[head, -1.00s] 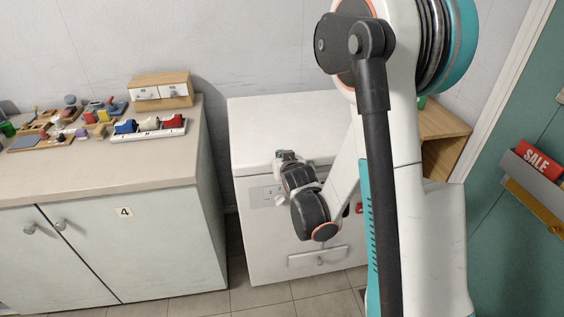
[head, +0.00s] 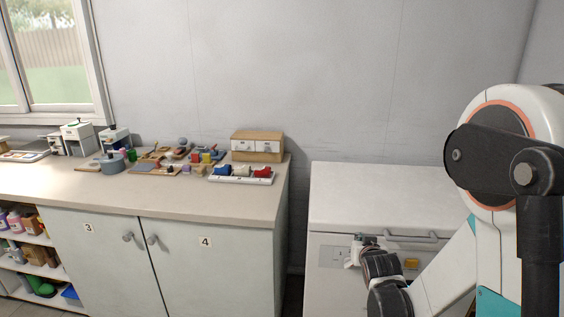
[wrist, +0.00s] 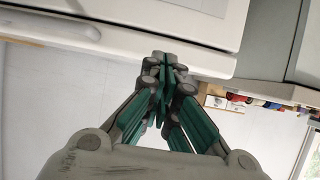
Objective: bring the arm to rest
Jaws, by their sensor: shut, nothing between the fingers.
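My gripper (head: 364,246) shows small in the head view, in front of the upper front face of the white chest-like unit (head: 375,198). In the wrist view my gripper (wrist: 166,66) has its fingers together, with nothing between them. Its tips overlap the white unit's edge in that picture; I cannot tell whether they touch it. My arm is folded at the right of the head view and hides the unit's right part.
A counter (head: 120,195) stands left of the white unit, with a dark gap between them. On it are a wooden drawer box (head: 257,146), a white rack with coloured items (head: 241,174) and a blue-grey pot (head: 113,161). Open shelves (head: 35,255) are at the lower left.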

